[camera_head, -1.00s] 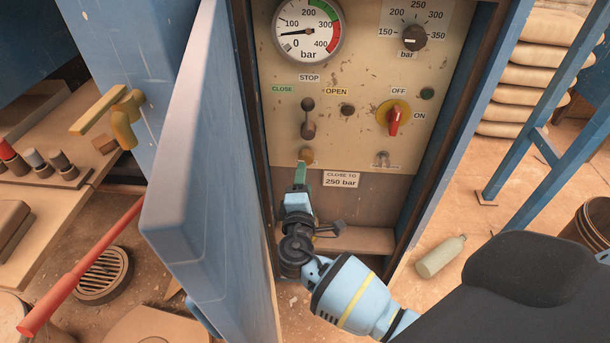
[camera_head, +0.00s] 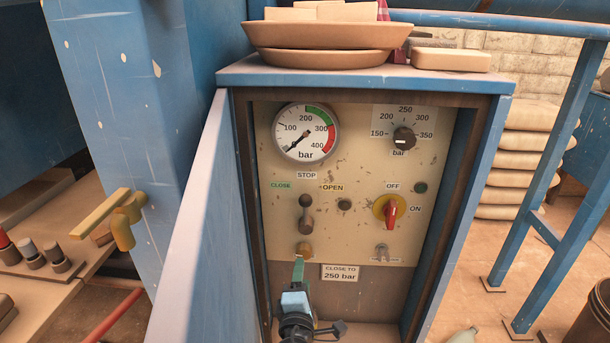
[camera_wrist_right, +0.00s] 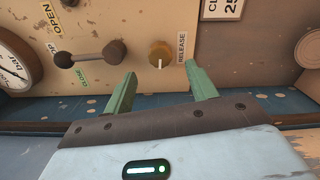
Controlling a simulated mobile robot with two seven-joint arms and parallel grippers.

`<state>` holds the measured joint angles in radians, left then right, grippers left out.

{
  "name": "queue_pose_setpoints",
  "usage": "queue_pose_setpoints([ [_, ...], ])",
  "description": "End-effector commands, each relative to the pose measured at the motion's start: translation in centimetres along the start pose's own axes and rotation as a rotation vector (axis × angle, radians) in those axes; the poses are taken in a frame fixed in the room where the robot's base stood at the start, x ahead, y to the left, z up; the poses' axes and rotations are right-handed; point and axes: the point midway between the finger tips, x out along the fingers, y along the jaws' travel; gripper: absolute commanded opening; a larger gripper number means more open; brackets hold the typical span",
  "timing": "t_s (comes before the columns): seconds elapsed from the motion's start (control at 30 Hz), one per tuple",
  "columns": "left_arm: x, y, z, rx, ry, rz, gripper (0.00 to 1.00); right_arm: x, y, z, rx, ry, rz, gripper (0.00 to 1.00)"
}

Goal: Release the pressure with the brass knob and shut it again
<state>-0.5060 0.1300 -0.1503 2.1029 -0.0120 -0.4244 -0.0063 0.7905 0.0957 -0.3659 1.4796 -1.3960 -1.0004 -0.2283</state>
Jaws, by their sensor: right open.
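The brass knob (camera_head: 305,248) sits low on the beige control panel (camera_head: 350,175), below the black lever (camera_head: 306,215). In the right wrist view the knob (camera_wrist_right: 159,53), with a pale mark line, is beside a RELEASE label (camera_wrist_right: 181,48). My right gripper (camera_head: 298,265) is just below the knob in the head view. In the right wrist view its green fingers (camera_wrist_right: 160,80) are open, with the knob ahead of the gap and nothing between them. The pressure gauge (camera_head: 305,133) has its needle pointing lower left, near 0. My left gripper is not in view.
The blue cabinet door (camera_head: 190,235) stands open at the left of the panel. A red rotary switch (camera_head: 391,211) and a dial (camera_head: 403,139) are to the right. Clay dishes (camera_head: 330,38) stand on the cabinet top.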

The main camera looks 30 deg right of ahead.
Motion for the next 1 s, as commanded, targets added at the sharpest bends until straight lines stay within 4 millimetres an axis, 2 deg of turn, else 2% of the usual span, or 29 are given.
queue_pose_setpoints([
  [0.17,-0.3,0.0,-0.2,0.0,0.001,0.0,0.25,0.0,0.2,-0.1,-0.072,0.002,0.0,0.57],
  [0.27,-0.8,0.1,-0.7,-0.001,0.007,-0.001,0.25,-0.1,0.4,-0.5,-0.208,0.009,-0.001,0.57],
  [0.5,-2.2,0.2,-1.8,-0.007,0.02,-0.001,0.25,-0.3,0.7,-1.0,-0.668,0.017,0.0,0.57],
  [0.8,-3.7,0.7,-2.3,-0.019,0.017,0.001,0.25,-0.1,0.8,-0.8,-1.247,0.01,0.003,0.57],
  [1.0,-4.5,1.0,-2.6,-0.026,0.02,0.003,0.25,0.0,0.7,-0.5,-1.499,0.001,0.002,0.57],
])
